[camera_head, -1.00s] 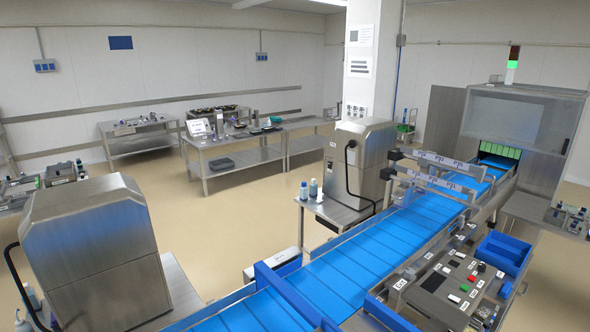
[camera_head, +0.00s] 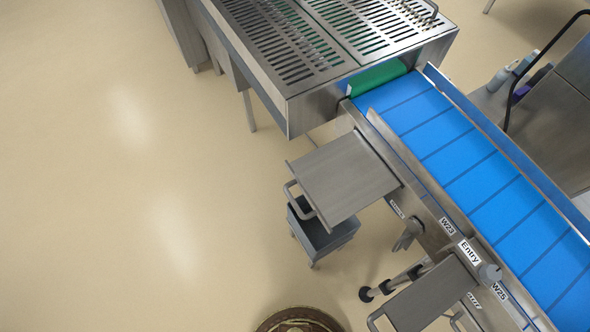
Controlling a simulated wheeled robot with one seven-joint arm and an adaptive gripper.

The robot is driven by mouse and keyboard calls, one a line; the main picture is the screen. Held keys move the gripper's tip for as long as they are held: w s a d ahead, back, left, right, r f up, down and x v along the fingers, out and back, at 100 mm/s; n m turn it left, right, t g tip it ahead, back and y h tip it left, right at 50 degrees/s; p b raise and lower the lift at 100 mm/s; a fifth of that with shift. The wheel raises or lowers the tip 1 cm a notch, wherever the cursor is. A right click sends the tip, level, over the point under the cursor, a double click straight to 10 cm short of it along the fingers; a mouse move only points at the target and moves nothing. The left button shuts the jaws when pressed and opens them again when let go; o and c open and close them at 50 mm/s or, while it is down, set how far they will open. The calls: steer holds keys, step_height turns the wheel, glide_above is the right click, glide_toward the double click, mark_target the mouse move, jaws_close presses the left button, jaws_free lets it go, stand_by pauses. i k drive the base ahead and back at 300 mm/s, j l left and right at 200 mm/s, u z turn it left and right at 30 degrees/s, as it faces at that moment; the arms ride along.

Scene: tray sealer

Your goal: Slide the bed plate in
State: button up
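Two flat grey metal plates with bar handles stick out from the near side of the blue conveyor. The upper plate (camera_head: 345,178) is fully in view, beside the slotted machine, with its handle (camera_head: 302,203) on its left end. The lower plate (camera_head: 432,295) is partly cut off by the bottom edge, below a label reading "Entry" (camera_head: 469,252). No label on either plate names it as the bed plate, so I cannot tell which one it is. My gripper is not in view.
The blue conveyor (camera_head: 475,175) runs diagonally down to the right from a slotted metal machine (camera_head: 330,45). A grey bin (camera_head: 322,235) stands under the upper plate. A knob (camera_head: 408,234) projects from the conveyor side. The beige floor (camera_head: 130,190) on the left is clear.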

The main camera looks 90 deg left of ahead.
mark_target(340, 178)
steer(key=u, duration=0.9)
steer(key=l+u, duration=0.1)
steer(key=u, duration=0.75)
steer(key=k+u, duration=0.1)
steer(key=u, duration=1.25)
